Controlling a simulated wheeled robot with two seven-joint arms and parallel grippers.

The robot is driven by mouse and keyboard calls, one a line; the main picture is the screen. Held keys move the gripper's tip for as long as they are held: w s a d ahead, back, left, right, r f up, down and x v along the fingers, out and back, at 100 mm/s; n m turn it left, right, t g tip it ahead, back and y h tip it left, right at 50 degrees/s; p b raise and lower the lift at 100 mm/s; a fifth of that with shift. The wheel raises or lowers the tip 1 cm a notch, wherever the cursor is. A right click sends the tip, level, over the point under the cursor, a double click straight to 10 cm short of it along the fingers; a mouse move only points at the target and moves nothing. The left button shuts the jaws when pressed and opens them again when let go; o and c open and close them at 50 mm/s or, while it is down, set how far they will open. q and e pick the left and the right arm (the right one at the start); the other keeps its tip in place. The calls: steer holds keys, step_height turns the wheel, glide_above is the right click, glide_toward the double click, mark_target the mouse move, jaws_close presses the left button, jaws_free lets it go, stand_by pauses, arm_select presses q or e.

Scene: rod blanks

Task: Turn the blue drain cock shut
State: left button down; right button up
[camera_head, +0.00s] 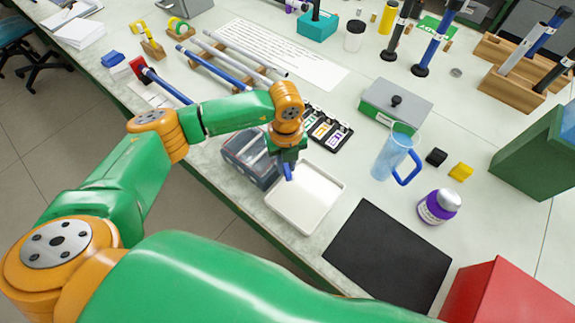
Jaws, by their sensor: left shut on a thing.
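My left gripper (287,162) points down at the right end of a clear-walled tank (248,157), above the back left of a white tray (305,198). It is shut on the blue drain cock (288,173), of which only a small blue piece shows below the fingers. The rest of the cock is hidden by the gripper, so I cannot tell its turn angle. The tank stands near the table's front edge, and my wrist covers part of its right side. My right gripper is out of view.
A dark mat (388,258) lies right of the tray. A clear jug with a blue handle (395,158), a purple-labelled bottle (438,206) and a grey-lidded box (396,103) stand further right. Rods on a wooden rack (215,70) lie behind the tank.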

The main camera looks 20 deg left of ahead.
arm_select(q)
steer(key=m+b, duration=0.1)
steer(key=m, duration=0.1)
steer(key=m+b, duration=0.4)
steer(key=shift+a+f, duration=0.25)
steer(key=shift+a, duration=0.05)
steer(key=m+b, duration=0.2)
steer(key=m, duration=0.1)
steer(key=shift+a+r, duration=0.1)
steer(key=shift+a, duration=0.05)
steer(key=shift+r+m+b, duration=0.1)
steer(key=shift+m+b, duration=0.7)
steer(key=shift+r, duration=0.1)
steer(key=c, duration=0.8)
jaws_free()
steer(key=shift+s+a, duration=0.1)
step_height(320, 180, up, 7)
steer(key=b, duration=0.1)
